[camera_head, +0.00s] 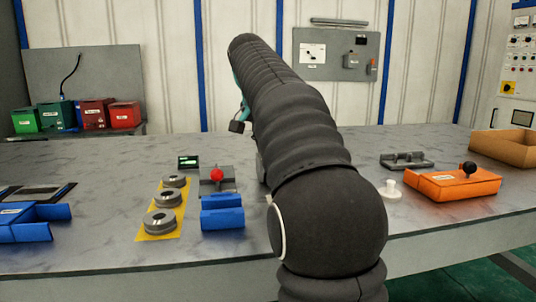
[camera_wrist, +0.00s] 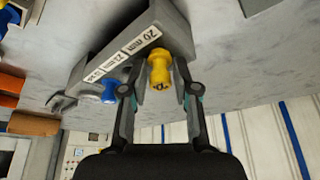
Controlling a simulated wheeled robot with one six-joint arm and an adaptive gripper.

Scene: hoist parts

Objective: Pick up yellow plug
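The yellow plug (camera_wrist: 159,68) shows in the wrist view, at the edge of a grey holder (camera_wrist: 128,45) with a size label reading "20 mm" beside it. My gripper (camera_wrist: 161,80) is around the plug, one finger on each side. The fingers look open, with small gaps between them and the plug. I see no clear contact. In the head view my dark arm hides the gripper, the plug and the holder.
A blue plug (camera_wrist: 109,92) sits farther along the holder. In the head view, grey rings on a yellow plate (camera_head: 160,234), a blue block (camera_head: 222,212), a white part (camera_head: 390,190) and an orange box (camera_head: 453,184) stand on the grey table (camera_head: 90,200).

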